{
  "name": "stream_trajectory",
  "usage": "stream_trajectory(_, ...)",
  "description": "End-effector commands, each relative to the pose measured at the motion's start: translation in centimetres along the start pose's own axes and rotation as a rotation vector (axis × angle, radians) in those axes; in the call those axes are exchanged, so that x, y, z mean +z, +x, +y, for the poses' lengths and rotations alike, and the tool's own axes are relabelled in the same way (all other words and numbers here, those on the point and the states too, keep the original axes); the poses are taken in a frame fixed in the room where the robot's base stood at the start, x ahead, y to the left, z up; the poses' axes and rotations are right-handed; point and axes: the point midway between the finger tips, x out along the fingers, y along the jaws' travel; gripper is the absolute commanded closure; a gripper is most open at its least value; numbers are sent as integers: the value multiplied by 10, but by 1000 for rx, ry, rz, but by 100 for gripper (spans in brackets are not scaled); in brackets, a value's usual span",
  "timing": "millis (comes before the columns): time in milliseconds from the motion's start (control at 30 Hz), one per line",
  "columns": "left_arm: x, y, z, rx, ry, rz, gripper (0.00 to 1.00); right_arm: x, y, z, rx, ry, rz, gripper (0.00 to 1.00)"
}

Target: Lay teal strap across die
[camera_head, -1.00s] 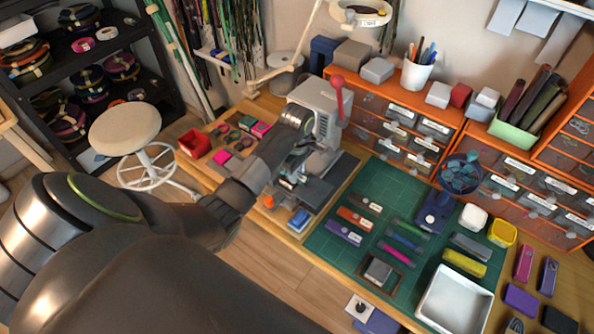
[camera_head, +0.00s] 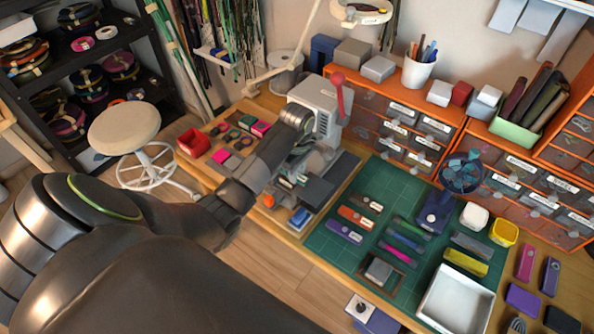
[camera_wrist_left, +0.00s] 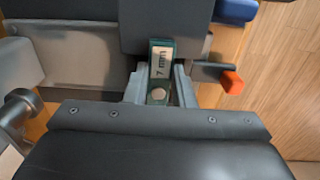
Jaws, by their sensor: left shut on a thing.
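The teal strap (camera_wrist_left: 160,72) shows in the left wrist view with a "7 mm" label and a round snap. My left gripper (camera_wrist_left: 159,93) is shut on it, with a finger on each side. The strap's far end meets or passes under a dark block of the press, and I cannot tell which. In the head view my left gripper (camera_head: 287,182) is at the base of the grey press (camera_head: 321,112) with the red-knobbed lever. The die is not clearly visible; the arm and press parts hide that spot. My right gripper is not in view.
A green cutting mat (camera_head: 330,250) with several coloured straps lies right of the press. A white tray (camera_head: 428,306) stands at the front right. Orange drawer units (camera_head: 393,120) line the back. A blue block (camera_head: 299,218) and an orange knob (camera_wrist_left: 232,82) are close to the gripper.

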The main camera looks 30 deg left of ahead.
Motion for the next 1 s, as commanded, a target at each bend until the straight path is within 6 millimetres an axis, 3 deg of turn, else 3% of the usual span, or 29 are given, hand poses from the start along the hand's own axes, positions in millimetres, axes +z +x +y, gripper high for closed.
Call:
stream_trajectory(33, 0, 0, 0, 0, 0, 0, 76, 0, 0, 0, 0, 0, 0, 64)
stream_trajectory(233, 0, 0, 0, 0, 0, 0, 52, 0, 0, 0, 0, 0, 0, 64)
stream_trajectory(567, 0, -4, 0, 1, 0, 1, 52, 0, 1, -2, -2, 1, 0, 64)
stream_trajectory(667, 0, -15, 1, 4, 1, 1, 52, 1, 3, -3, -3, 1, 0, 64)
stream_trajectory(867, -1, -58, 2, 7, 1, 3, 52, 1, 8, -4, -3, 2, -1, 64)
stream_trajectory(1000, 0, -83, 0, 0, -1, 0, 52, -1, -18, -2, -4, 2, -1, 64)
